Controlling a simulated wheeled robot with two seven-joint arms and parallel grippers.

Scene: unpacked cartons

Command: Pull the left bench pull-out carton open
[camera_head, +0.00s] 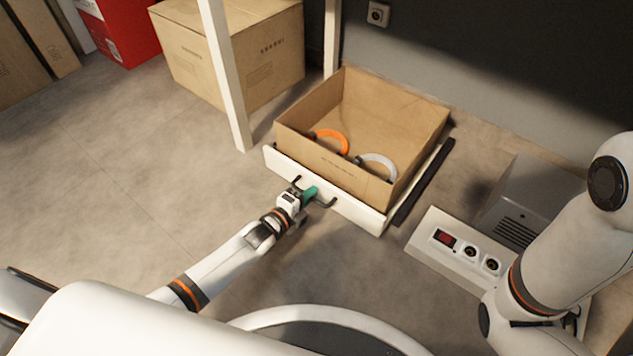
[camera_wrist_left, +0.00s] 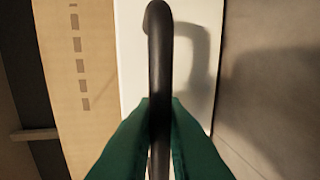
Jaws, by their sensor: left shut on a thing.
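The pull-out carton (camera_head: 425,128) is an open brown cardboard box behind a white front panel (camera_head: 350,208) with a dark bar handle (camera_head: 328,203). Inside it lie an orange ring-shaped item (camera_head: 334,137) and a pale grey one (camera_head: 380,162). My left gripper (camera_head: 310,193) is at the front panel, its green fingers shut on the handle. In the left wrist view the black handle (camera_wrist_left: 160,60) runs between the two green fingers, with the white panel (camera_wrist_left: 135,50) behind it. My right arm shows at the right; its gripper is out of view.
A closed cardboard box (camera_head: 240,55) stands behind a white post (camera_head: 226,80), with a red box (camera_head: 118,30) farther left. A dark rail (camera_head: 424,182) runs along the carton's right side. A white panel with sockets (camera_head: 462,250) is at right. The floor at left is clear.

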